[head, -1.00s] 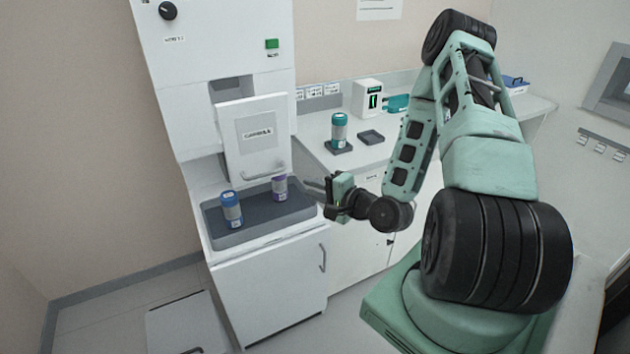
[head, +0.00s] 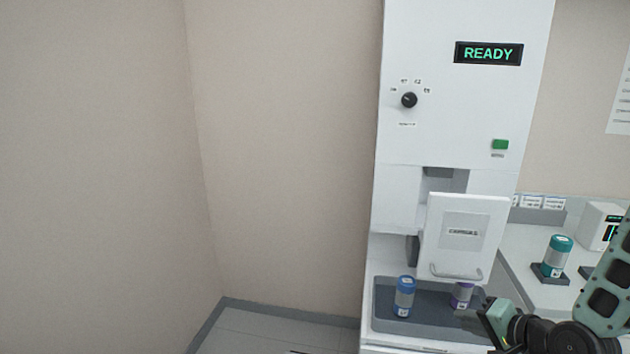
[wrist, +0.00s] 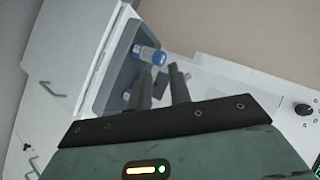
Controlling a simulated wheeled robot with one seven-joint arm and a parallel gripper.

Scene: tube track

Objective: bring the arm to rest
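My arm shows at the lower right of the head view, with my gripper (head: 482,312) low beside the right end of the grey tray (head: 430,326). In the wrist view the two dark fingers of my gripper (wrist: 161,72) stand apart with nothing seen between them, so it is open. A blue-capped canister (head: 404,297) stands upright on the tray, and it also shows in the wrist view (wrist: 148,54). A purple-capped canister (head: 462,296) stands at the tray's right, near my gripper. The fingers are hard to make out in the head view.
The white machine (head: 450,120) has a READY display (head: 488,53), a black knob (head: 409,100), a green button (head: 500,144) and a white hatch panel (head: 466,235). A teal-capped canister (head: 557,256) stands on the right counter. The left side is bare wall and floor.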

